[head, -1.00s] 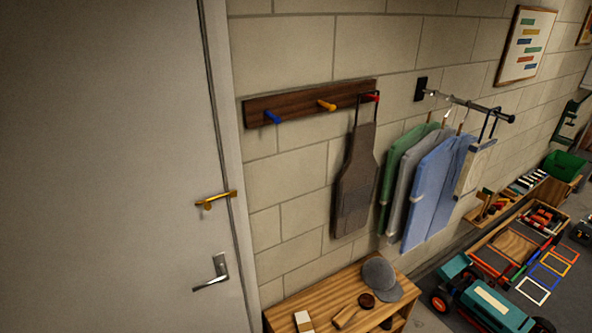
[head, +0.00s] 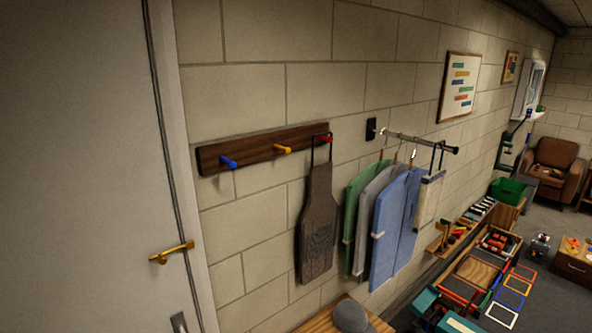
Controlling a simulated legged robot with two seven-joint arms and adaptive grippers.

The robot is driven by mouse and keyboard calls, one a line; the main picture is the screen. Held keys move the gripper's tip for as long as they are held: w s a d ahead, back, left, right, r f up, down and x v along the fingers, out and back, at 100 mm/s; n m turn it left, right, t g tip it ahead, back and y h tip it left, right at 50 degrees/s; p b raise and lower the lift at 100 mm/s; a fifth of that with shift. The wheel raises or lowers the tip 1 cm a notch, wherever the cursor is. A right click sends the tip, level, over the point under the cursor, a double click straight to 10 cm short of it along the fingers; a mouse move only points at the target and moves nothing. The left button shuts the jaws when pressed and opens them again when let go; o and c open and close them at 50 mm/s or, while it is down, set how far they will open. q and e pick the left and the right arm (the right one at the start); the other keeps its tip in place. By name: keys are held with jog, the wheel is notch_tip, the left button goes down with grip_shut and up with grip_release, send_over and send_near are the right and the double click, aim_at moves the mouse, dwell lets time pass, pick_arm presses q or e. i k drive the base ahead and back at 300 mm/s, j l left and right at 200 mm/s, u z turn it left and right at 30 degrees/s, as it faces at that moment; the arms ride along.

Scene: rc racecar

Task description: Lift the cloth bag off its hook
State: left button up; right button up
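A cream and blue cloth bag (head: 429,198) hangs by dark straps near the right end of a dark wall rail (head: 420,142). It hangs to the right of several garments on hangers, close beside a blue shirt (head: 390,225). The exact spot where the straps rest is too small to make out clearly. Neither of my grippers is in view.
A wooden peg board (head: 250,152) with blue, yellow and red pegs is on the wall, a dark apron (head: 317,225) on the red peg. A bench (head: 322,320) with a grey cap stands below. Trays and a teal vehicle (head: 458,324) occupy the lower right. A door (head: 75,170) is at left.

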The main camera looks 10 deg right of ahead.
aim_at(432, 183)
jog(key=i+l+u, duration=0.1)
jog(key=l, duration=0.4)
jog(key=i+l+u, duration=0.1)
jog(key=l, duration=0.4)
jog(key=i+l+u, duration=0.1)
jog(key=l, duration=0.4)
